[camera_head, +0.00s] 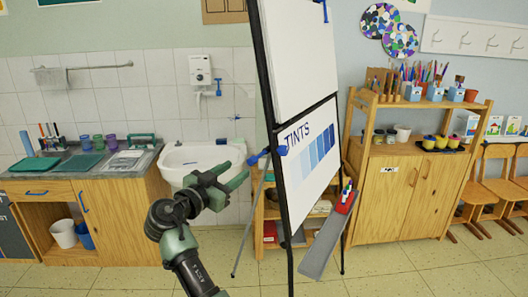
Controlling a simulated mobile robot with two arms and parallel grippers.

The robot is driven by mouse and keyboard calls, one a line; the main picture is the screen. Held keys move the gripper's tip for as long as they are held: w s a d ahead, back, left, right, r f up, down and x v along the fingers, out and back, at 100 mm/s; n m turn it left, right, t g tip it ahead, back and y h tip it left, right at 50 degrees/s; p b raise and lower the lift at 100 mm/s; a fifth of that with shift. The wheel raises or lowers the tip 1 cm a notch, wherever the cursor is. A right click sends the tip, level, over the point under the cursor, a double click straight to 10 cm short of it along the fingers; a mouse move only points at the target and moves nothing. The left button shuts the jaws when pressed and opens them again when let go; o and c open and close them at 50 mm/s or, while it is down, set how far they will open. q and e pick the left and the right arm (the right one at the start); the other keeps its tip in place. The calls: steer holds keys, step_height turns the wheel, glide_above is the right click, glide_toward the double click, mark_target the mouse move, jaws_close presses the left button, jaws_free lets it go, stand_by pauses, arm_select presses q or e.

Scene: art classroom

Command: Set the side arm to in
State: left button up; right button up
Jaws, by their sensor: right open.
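A flip-chart easel stands right of centre, with a white board (300,45) above and a sheet reading TINTS (310,168) with blue swatches below. A short side arm with a blue end (256,159) sticks out to the left from the easel's black left edge. Another blue piece (325,10) shows at the top right of the board. My right gripper (238,174) is open and empty, to the left of the easel and slightly below the blue end, apparently apart from it. Depth between them is hard to tell. My left gripper is not in view.
A grey tray (326,240) with a red box of markers hangs at the easel's lower right. A white sink (195,158) stands behind my gripper. A wooden cabinet (395,190) is at right, a counter (80,165) at left. Open tiled floor lies in front.

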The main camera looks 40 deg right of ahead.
mark_target(249, 163)
steer(key=p+x, duration=0.1)
steer(key=x, duration=0.1)
steer(key=s+p+x, duration=0.1)
steer(key=x, duration=0.2)
steer(key=shift+w+d+r+p, duration=0.1)
steer(key=shift+d+r+p, duration=0.15)
steer(key=shift+d, duration=0.2)
steer(key=shift+p+x, duration=0.5)
steer(key=shift+x, duration=0.4)
steer(key=shift+w+d+f, duration=0.25)
steer(key=shift+w+f, duration=0.05)
steer(key=shift+w, duration=0.05)
jaws_close()
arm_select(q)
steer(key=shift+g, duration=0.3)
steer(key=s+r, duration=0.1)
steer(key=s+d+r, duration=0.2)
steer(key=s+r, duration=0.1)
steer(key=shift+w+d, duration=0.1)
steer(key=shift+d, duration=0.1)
